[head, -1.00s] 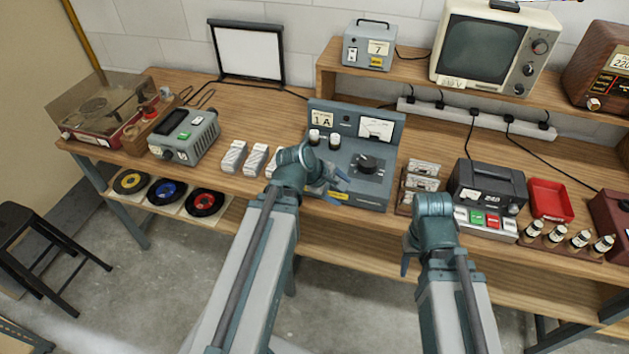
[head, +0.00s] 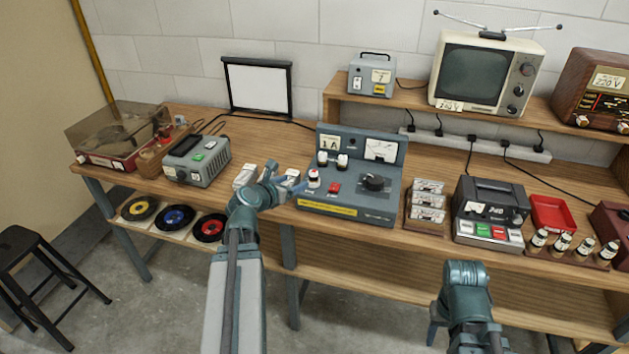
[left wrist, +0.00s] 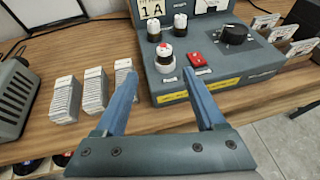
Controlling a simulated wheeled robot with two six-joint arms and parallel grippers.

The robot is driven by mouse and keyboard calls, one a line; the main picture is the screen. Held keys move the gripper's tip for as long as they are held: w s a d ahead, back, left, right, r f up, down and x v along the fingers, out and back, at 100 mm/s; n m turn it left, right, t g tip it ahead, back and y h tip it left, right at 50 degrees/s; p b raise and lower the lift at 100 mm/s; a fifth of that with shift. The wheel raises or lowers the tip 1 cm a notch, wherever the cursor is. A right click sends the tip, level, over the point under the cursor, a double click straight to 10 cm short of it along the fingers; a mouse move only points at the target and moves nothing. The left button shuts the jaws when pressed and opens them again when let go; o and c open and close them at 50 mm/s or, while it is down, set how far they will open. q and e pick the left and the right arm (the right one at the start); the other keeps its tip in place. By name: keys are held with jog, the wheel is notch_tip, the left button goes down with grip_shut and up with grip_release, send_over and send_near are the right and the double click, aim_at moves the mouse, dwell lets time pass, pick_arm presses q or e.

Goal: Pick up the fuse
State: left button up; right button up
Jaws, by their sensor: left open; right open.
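A blue-grey bench unit (head: 350,205) marked 1 A stands on the workbench. Several white-topped round caps sit on its left half. The front one, with a red band (head: 314,178), may be the fuse; I cannot be sure. It also shows in the left wrist view (left wrist: 165,58), upright beside a red square switch (left wrist: 196,61). My left gripper (head: 286,181) is open and empty, at the unit's front left. In the left wrist view its fingers (left wrist: 160,76) point towards the banded cap, which appears between and beyond the tips. My right gripper (head: 437,325) is open, low in front of the bench.
White ribbed blocks (left wrist: 94,92) stand left of the unit, close to my left finger. A raised shelf (head: 410,103) with a television is behind.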

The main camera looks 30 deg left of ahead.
aim_at(311, 175)
pick_arm(q)
jog(key=b+x, duration=0.2)
jog(key=x, duration=0.4)
jog(key=shift+w+f, duration=0.2)
jog(key=shift+f, duration=0.05)
jog(key=shift+w, duration=0.35)
jog(key=x, duration=0.1)
jog(key=b+x, duration=0.1)
jog(key=x, duration=0.1)
jog(key=b+x, duration=0.1)
jog(key=x, duration=0.1)
jog(key=shift+w+d, duration=0.15)
jog(key=shift+d, duration=0.15)
grip_shut()
